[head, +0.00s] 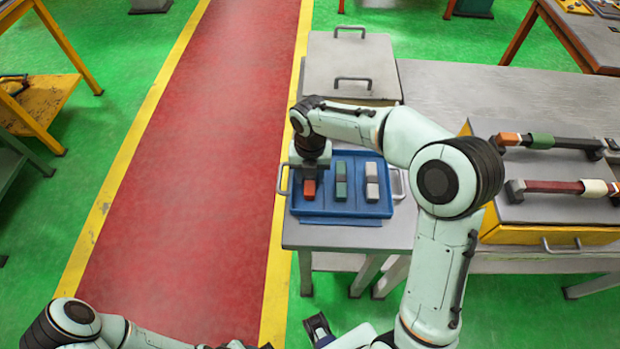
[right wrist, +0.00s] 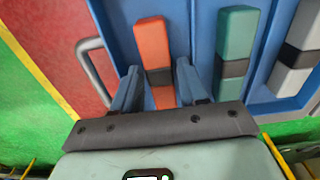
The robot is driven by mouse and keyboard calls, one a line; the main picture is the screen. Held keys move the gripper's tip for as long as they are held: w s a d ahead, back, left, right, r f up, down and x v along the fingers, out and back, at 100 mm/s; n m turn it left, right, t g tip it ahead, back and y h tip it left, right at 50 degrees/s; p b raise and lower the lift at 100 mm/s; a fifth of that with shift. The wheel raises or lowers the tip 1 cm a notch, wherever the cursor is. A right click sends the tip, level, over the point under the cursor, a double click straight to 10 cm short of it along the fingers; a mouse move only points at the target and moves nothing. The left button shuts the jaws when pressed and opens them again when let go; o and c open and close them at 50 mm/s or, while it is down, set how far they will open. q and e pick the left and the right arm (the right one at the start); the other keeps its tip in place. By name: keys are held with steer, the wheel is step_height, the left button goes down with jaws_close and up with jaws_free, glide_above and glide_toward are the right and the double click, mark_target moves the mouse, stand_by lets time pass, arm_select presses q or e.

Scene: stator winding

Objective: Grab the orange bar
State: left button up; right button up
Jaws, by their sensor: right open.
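The orange bar (head: 309,188) lies in the left compartment of a blue tray (head: 340,212). It also shows in the right wrist view (right wrist: 151,42), with a dark band around its middle. My right gripper (head: 310,170) points down over the bar and hides part of it in the head view. In the right wrist view its two fingers (right wrist: 157,78) are apart, one on each side of the bar, with gaps between. I cannot tell how far above the tray the fingertips are. My left arm shows at the lower left of the head view, but its fingers are not visible.
A green bar (head: 341,182) and a white-grey bar (head: 372,182) lie in the tray to the right. The tray has side handles (right wrist: 95,72). A grey box (head: 350,62) stands behind it. A yellow case (head: 555,235) with colored bars stands at the right.

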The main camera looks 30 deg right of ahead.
jaws_close()
steer(key=shift+r, duration=0.1)
